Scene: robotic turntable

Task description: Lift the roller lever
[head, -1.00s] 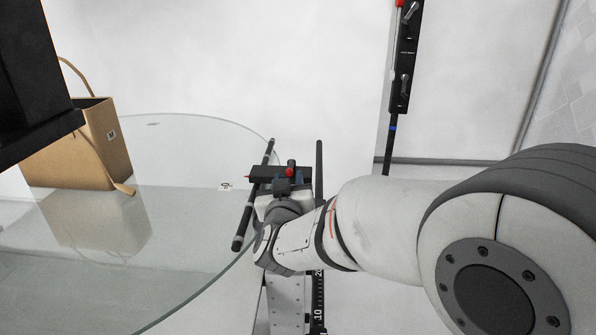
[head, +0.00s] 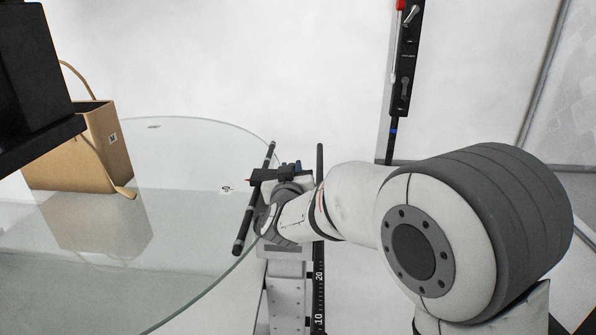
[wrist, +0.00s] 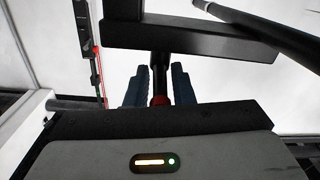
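The roller lever shows in the wrist view as a dark upright post with red parts (wrist: 158,88), below a black bar (wrist: 190,36). In the head view the black bar (head: 266,175) sits beside the glass table's edge, near a long black roller rod (head: 253,200). My gripper (wrist: 156,82) has two blue fingers, one on each side of the post. Narrow gaps seem to show between fingers and post, and I see no clear grip. In the head view the blue fingertips (head: 291,166) stand just behind the bar. My gripper hides the post's lower part.
The round glass table (head: 190,290) fills the left, with a brown paper bag (head: 85,150) on it. A black upright (head: 406,60) with a red-topped part stands behind my arm. A scaled post (head: 319,290) stands below the gripper.

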